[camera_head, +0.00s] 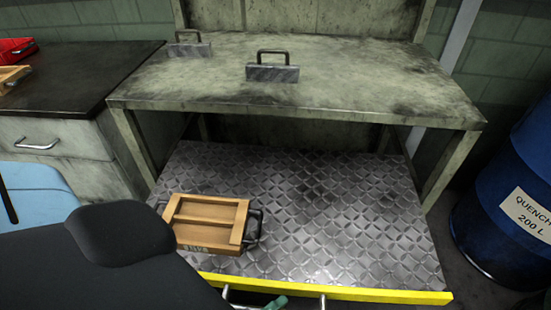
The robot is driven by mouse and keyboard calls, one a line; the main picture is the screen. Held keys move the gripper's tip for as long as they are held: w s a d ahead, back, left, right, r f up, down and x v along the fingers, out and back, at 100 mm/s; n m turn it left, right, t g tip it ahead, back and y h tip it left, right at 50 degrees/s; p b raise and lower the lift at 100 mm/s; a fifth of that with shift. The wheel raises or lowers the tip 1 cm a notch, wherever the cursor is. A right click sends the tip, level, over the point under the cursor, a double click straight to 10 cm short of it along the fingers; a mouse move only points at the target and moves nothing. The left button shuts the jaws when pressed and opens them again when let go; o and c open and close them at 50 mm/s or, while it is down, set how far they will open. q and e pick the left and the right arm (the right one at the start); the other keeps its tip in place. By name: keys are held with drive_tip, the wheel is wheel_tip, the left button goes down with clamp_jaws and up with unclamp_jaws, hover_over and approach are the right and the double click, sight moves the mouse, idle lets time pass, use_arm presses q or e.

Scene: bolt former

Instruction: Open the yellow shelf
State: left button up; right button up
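The yellow shelf is a diamond-plate sheet with a yellow front edge (345,292), under the workbench. Its plate reaches out in front of the bench top. A metal handle (232,294) shows at the bottom, below the yellow edge, partly cut off by the frame. A small greenish piece (275,302) is beside it; I cannot tell whether it belongs to a gripper. A dark arm part, which looks like mine, covers the lower left. I cannot make out the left gripper's fingers. My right gripper is not in view.
A wooden box (209,221) with dark side handles sits at the shelf's left. The bench top (215,85) carries two handled metal blocks (272,73) (189,46). A blue drum (505,190) stands at right. A dark-topped cabinet (75,75) stands at left.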

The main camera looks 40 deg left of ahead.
use_arm(q)
drive_tip(key=p+v, duration=0.1)
drive_tip(key=v, duration=0.6)
drive_tip(key=shift+s+p, duration=0.35)
drive_tip(key=shift+s, duration=0.05)
drive_tip(key=shift+a, duration=0.1)
